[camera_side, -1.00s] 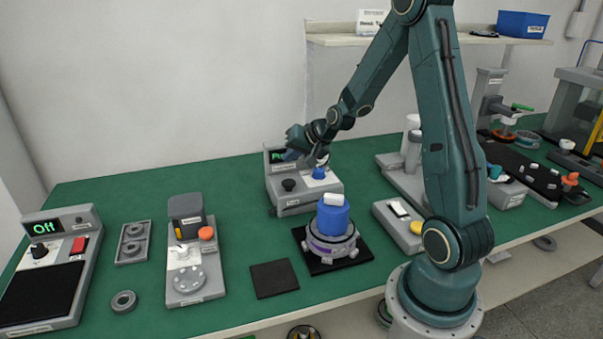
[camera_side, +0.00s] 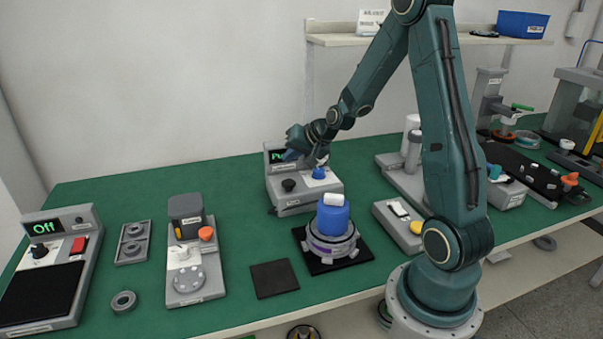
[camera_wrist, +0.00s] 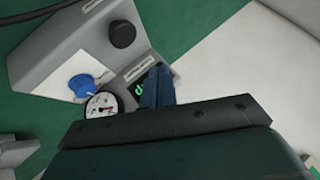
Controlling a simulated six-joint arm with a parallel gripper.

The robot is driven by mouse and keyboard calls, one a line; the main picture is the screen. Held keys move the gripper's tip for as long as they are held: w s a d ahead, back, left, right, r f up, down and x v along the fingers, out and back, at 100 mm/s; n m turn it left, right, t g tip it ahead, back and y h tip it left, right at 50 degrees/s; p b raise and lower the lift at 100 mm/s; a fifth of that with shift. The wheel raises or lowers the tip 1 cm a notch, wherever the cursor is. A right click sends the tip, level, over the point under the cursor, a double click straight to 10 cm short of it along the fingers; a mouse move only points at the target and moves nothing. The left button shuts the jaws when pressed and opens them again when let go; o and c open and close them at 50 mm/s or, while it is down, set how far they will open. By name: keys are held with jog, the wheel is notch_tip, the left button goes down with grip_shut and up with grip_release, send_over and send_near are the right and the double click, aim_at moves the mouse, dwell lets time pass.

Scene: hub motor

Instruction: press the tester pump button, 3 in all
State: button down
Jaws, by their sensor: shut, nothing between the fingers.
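The grey tester (camera_side: 306,198) stands on the green bench behind the blue-topped motor. It carries a round black button (camera_side: 288,185), a blue knob (camera_side: 319,173) on a white plate, and a green-lit display. In the wrist view the black button (camera_wrist: 122,35), blue knob (camera_wrist: 84,86), round gauge (camera_wrist: 101,105) and display (camera_wrist: 143,90) show. No label tells which control is the pump button. My gripper (camera_side: 291,155) is shut and empty, above the tester near its display, which it partly hides. Its dark blue fingers (camera_wrist: 156,86) show in the wrist view, apart from both controls.
The hub motor (camera_side: 332,242) with a blue cylinder on top sits on a black mat in front of the tester. A grey fixture (camera_side: 192,262) stands to the left. A grey unit with a yellow button (camera_side: 416,227) is right. Bare green bench lies left of the tester.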

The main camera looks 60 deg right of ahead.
aim_at(292, 184)
notch_tip(292, 184, up, 4)
jog(key=shift+f, duration=0.1)
dwell(0.5)
jog(key=shift+f, duration=0.15)
jog(key=shift+f, duration=4.3)
